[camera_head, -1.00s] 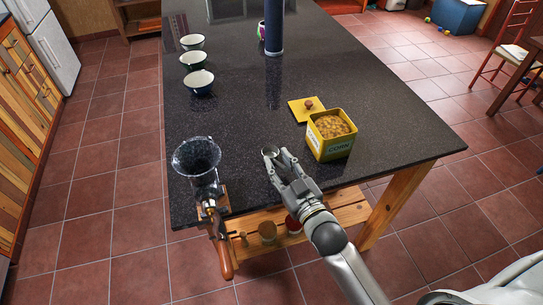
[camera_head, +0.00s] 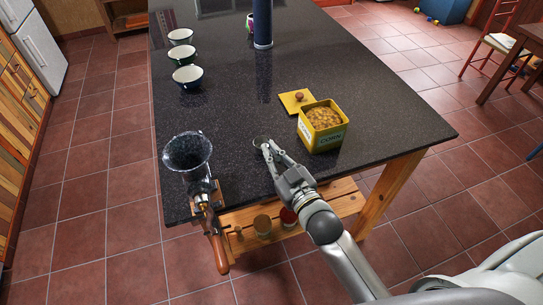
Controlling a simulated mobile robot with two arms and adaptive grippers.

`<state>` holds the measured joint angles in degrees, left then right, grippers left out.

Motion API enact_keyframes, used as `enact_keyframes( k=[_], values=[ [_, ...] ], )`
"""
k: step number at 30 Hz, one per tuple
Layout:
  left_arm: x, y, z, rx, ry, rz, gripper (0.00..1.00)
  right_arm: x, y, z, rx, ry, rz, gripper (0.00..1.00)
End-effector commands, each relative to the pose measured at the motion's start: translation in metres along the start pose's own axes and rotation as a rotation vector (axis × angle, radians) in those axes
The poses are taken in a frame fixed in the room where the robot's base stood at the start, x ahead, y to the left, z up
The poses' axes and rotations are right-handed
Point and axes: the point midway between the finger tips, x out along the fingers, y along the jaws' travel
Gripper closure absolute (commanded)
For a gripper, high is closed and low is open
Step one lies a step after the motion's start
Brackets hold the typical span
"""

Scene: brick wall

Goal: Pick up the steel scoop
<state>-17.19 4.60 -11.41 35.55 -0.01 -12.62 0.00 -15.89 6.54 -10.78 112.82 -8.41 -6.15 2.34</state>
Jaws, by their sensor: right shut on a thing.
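The steel scoop (camera_head: 261,142) lies at the front part of the dark countertop (camera_head: 330,70), left of the yellow corn tin. Only its small round bowl shows; the rest is hidden by the fingers. My right gripper (camera_head: 269,150) comes in from the lower right and is shut on the scoop. I cannot tell whether the scoop is touching the counter or slightly above it. My left gripper is not in view.
The yellow corn tin (camera_head: 322,138) stands close to the right of my gripper, its lid (camera_head: 295,101) behind it. A grinder (camera_head: 188,155) is fixed at the front left edge. Bowls (camera_head: 188,78) and a dark blue column (camera_head: 263,25) stand farther back. The middle is clear.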

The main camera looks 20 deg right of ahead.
Motion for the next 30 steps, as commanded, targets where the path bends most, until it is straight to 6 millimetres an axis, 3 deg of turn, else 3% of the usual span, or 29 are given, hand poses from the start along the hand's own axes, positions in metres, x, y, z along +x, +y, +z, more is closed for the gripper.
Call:
enact_keyframes(
  k=[4,12,17,18,30],
  values=[
    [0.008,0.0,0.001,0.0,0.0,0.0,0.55,-0.002,0.005,-0.023,-0.003,0.007,0.0,1.0],
    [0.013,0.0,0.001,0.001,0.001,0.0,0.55,-0.049,0.034,-0.078,-0.005,0.005,-0.002,1.0],
    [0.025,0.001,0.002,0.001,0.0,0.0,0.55,-0.09,0.055,-0.089,-0.007,0.0,-0.003,1.0],
    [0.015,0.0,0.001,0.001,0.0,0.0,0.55,-0.096,0.06,-0.097,-0.003,-0.004,-0.003,1.0],
    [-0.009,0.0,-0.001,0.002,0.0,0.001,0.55,-0.126,0.077,-0.109,0.0,0.0,-0.001,1.0]
  ],
)
